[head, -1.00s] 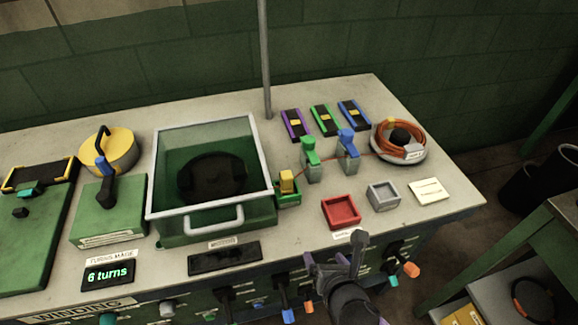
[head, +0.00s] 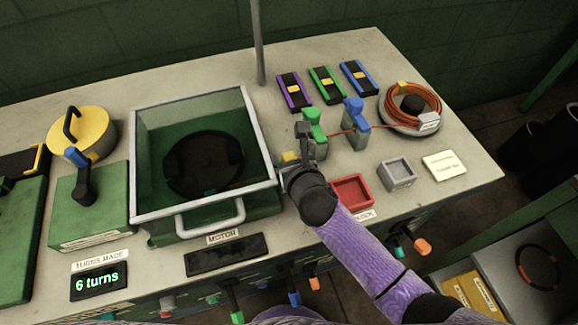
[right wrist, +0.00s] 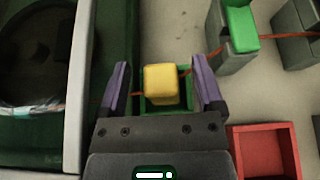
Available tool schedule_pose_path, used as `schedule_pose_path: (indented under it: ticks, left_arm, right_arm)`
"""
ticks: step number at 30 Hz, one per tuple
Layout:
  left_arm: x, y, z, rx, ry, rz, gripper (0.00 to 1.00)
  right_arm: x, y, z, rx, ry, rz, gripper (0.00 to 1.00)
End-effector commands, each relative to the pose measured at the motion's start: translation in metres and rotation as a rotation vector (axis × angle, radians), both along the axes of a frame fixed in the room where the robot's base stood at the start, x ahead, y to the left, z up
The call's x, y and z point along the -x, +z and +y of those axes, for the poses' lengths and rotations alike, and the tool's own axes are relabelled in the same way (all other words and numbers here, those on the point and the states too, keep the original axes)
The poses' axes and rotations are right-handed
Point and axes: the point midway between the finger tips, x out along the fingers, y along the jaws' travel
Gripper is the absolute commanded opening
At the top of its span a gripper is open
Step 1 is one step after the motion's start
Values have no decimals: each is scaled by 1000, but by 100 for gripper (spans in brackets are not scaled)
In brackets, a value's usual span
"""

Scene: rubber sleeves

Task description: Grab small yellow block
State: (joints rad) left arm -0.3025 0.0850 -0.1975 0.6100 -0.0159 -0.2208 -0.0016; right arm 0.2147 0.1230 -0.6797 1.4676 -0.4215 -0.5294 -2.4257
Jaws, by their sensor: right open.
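The small yellow block (right wrist: 161,84) sits on a small green holder (right wrist: 178,104), with an orange wire running past it, in the right wrist view. In the head view the block (head: 290,157) is partly hidden by my right gripper (head: 296,150). In the right wrist view my right gripper (right wrist: 163,88) is open, with one purple finger on each side of the block and visible gaps between. I cannot tell the exact height of the fingers over it. My left gripper is not in view.
The glass-walled motor box (head: 132,160) stands just left of the block. A green clamp (head: 315,130) and a blue clamp (head: 355,125) stand to its right. A red tray (head: 370,190), a grey tray (head: 411,178) and a wire coil (head: 437,104) lie further right.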

Motion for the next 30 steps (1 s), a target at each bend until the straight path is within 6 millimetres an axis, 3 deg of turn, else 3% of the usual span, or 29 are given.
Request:
schedule_pose_path:
  ticks: [5,6,18,26,30]
  left_arm:
    - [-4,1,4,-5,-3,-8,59]
    - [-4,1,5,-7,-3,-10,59]
    - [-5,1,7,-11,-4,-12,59]
    - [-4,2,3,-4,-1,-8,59]
    - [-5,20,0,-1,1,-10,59]
  right_arm:
    - [-1,1,0,0,0,-1,85]
    - [-1,1,0,0,0,-1,81]
    - [0,1,0,-1,0,0,0]
    - [-1,2,0,0,-1,-1,0]
    - [-1,33,0,1,0,-5,0]
